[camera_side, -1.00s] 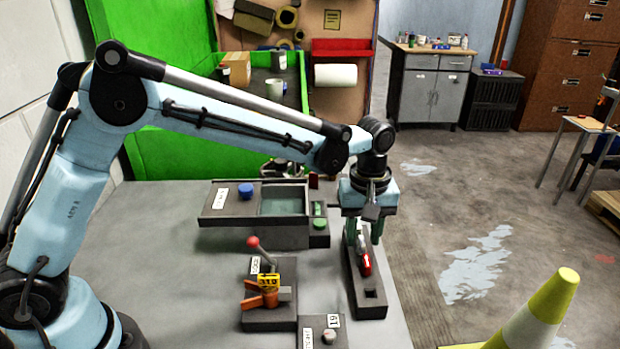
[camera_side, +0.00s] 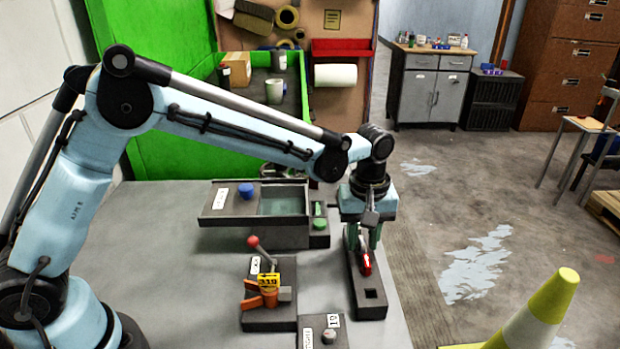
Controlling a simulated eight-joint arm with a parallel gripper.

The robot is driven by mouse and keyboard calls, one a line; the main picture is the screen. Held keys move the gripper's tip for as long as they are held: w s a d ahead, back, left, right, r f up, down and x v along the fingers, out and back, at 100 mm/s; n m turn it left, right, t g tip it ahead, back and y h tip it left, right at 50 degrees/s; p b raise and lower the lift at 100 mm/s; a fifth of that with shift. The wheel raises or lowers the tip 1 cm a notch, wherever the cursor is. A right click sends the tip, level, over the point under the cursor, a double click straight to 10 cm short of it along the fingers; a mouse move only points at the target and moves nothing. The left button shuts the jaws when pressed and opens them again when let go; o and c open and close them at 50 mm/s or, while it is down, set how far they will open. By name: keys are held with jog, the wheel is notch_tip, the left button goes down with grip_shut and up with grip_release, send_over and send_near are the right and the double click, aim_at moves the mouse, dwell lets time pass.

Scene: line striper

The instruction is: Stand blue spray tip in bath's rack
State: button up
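The bath (camera_side: 284,238) is a dark box at the middle of the bench with greenish liquid showing in its open part. A lid (camera_side: 222,205) with a blue knob (camera_side: 246,190) lies at its left. I cannot make out the rack inside, and I see no part that is surely the blue spray tip. My gripper (camera_side: 364,243) points down over a long dark block (camera_side: 360,294) to the right of the bath. Its green fingers are apart. A red piece with a white mark (camera_side: 366,263) sits on the block just in front of them. What lies between the fingers is unclear.
A dark fixture with a red-balled lever (camera_side: 254,242), orange parts (camera_side: 262,297) and a yellow tag (camera_side: 268,281) stands in front of the bath. A small block with a knob (camera_side: 328,336) is at the front edge. The bench's left side is clear.

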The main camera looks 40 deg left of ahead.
grip_shut()
jog(key=shift+r, duration=0.65)
jog(key=shift+r, duration=2.45)
jog(key=s+a+r+n, duration=0.2)
jog(key=s+a+n, duration=0.1)
jog(key=a, duration=0.5)
jog(key=s+a+r+n, duration=0.2)
jog(key=a+r+n, duration=0.1)
jog(key=a, duration=0.6)
notch_tip(320, 180, down, 6)
jog(key=shift+d, duration=0.15)
